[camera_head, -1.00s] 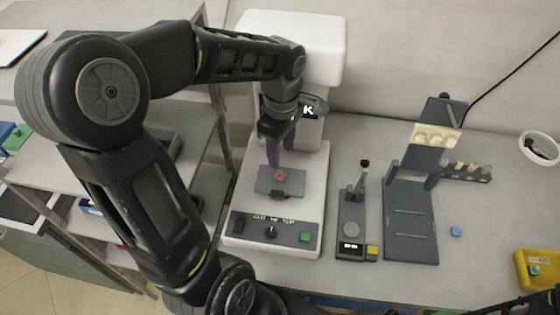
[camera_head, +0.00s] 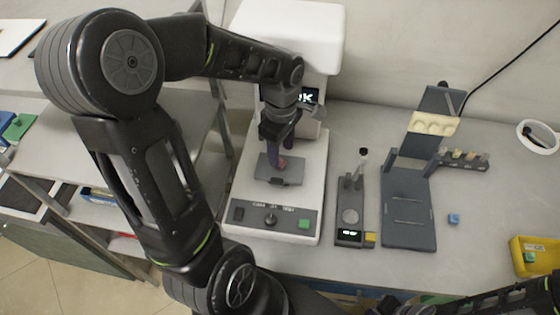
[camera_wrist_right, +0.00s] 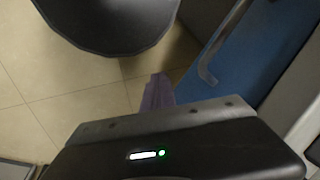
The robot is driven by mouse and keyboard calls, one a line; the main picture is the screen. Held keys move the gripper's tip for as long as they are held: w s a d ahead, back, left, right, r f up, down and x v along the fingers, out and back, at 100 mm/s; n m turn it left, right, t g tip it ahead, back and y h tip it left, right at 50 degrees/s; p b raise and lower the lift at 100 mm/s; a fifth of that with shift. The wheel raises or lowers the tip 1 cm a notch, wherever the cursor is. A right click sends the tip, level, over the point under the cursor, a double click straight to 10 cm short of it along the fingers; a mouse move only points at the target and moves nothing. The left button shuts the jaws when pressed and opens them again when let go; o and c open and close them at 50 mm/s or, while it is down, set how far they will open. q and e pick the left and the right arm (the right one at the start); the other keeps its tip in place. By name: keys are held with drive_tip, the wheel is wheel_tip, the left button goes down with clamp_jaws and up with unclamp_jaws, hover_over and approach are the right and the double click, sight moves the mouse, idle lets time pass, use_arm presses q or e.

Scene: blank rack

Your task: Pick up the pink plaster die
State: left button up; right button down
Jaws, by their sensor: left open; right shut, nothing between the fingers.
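The pink plaster die (camera_head: 282,163) sits on the small grey plate (camera_head: 290,178) of the white machine (camera_head: 250,208). My left gripper (camera_head: 275,160) points down at the die from above. My right gripper (camera_wrist_right: 157,92) shows in the right wrist view, shut and empty, above the tiled floor.
Right of the machine stand a small grey device (camera_head: 350,215) and a dark stand (camera_head: 408,210). A blue die (camera_head: 453,218) lies on the bench, and a yellow bin (camera_head: 520,262) is at the right. The machine's head overhangs the plate.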

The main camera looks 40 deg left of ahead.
sight(281, 160)
use_arm(q)
drive_tip(key=shift+f+p, duration=0.3)
drive_tip(key=shift+f, duration=1.65)
clamp_jaws()
